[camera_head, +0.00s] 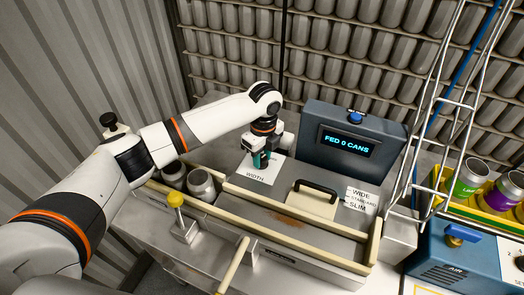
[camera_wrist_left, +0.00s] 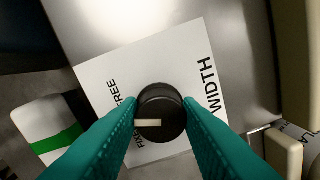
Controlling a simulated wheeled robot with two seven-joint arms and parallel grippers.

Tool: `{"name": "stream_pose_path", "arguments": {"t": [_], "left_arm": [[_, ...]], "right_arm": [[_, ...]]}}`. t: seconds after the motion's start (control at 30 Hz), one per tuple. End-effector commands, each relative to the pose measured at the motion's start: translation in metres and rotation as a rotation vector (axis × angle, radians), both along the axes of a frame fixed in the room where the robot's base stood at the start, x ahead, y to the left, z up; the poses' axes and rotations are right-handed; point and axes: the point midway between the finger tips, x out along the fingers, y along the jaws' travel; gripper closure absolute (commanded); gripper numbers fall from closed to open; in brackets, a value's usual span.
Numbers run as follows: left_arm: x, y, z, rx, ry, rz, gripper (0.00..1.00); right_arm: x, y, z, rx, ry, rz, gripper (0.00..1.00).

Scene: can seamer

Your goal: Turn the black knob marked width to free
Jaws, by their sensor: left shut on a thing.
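The black knob (camera_wrist_left: 161,104) sits on a white label plate (camera_wrist_left: 98,75) printed WIDTH, with FREE and a second, partly covered word on its other side. The knob's pale pointer bar points left in the left wrist view, toward the partly covered word and below FREE. My left gripper (camera_head: 261,159) reaches down over the plate, which also shows in the head view (camera_head: 255,174). Its teal fingers are shut on the knob's two sides. The knob is hidden behind the fingers in the head view. My right gripper is not in view.
A display box (camera_head: 350,142) reading FED 0 CANS stands behind the machine. A black handle (camera_head: 316,187) and a WIDE, STANDARD, SLIM label (camera_head: 361,199) are to the right. A yellow-knobbed lever (camera_head: 176,200) and metal cans (camera_head: 201,184) are to the left.

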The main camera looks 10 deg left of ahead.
Motion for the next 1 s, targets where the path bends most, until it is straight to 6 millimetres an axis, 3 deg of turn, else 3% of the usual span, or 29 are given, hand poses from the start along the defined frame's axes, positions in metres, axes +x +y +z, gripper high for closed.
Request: {"name": "stream_pose_path", "arguments": {"t": [0.4,0.9,0.93,1.0], "left_arm": [[-0.0001,-0.0007,0.0012,-0.002,0.0,-0.172,0.91],[-0.0002,-0.0008,0.0009,-0.001,-0.001,-0.192,0.91],[-0.0002,-0.0007,0.0009,-0.001,-0.001,-0.192,0.67],[-0.0002,-0.0007,0.0008,-0.001,-0.001,-0.192,0.55]], "right_arm": [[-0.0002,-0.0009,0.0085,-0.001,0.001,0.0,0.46],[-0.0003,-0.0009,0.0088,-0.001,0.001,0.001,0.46],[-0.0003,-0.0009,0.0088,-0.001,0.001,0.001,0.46],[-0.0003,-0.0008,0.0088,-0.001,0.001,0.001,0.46]]}}
